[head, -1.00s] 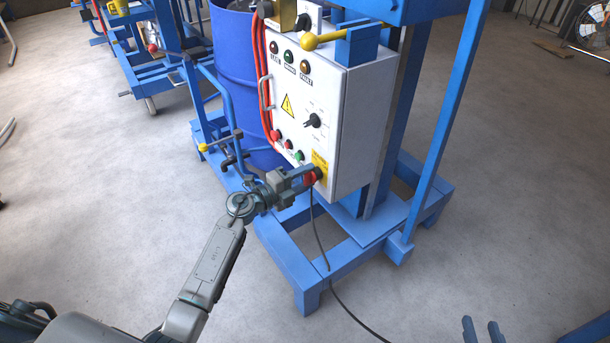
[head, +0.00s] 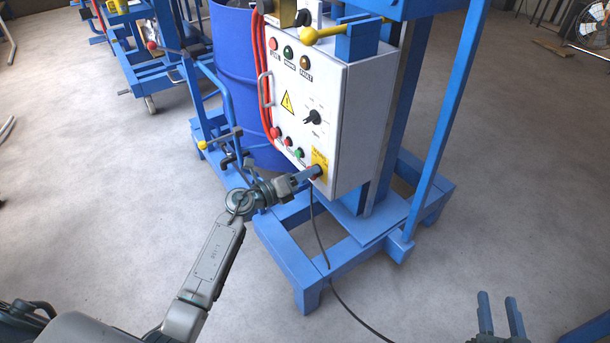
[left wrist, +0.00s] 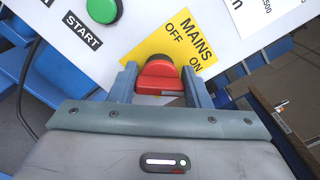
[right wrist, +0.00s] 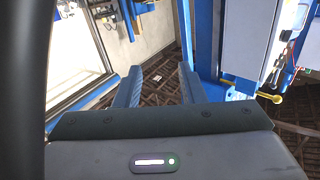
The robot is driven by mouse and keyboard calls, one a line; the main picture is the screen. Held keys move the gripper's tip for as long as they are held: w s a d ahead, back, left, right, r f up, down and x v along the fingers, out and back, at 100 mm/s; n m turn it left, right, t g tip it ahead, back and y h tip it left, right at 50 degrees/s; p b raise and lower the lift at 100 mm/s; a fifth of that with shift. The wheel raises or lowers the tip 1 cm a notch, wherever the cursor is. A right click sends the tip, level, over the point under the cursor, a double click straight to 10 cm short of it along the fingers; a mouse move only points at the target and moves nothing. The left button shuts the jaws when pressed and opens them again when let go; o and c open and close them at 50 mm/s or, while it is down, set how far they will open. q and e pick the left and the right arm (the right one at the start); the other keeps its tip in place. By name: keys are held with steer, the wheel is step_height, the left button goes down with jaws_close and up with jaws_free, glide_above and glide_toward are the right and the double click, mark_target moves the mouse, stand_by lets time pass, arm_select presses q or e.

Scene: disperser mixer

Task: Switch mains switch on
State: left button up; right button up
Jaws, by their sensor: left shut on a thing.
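The red mains switch (left wrist: 158,76) sits on a yellow plate (left wrist: 188,40) lettered MAINS, OFF and ON in the left wrist view. The plate is low on the front of the white control box (head: 345,110). My left gripper (head: 314,173) is at this corner of the box, its two blue fingers shut on the switch from either side. In the head view the fingers mostly hide the switch. I cannot tell for sure whether it points to OFF or ON. My right gripper (head: 501,302) is open and empty, away from the box.
A green START button (left wrist: 103,9) is close to the switch. A selector knob (head: 313,117), red cables (head: 262,75) and a yellow-knobbed lever (head: 312,36) are higher up. A black cable (head: 322,240) hangs below the box. The blue frame (head: 300,265) stands on open floor.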

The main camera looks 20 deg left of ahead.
arm_select(q)
steer(key=shift+m, duration=0.3)
arm_select(e)
steer(key=shift+w+r+t, duration=0.1)
steer(key=shift+r+t, duration=0.2)
steer(key=shift+r, duration=0.2)
arm_select(q)
steer(key=o, duration=1)
steer(key=shift+s, duration=0.1)
steer(key=v, duration=1)
steer(key=shift+s+a, duration=0.25)
arm_select(e)
steer(key=shift+f, duration=0.25)
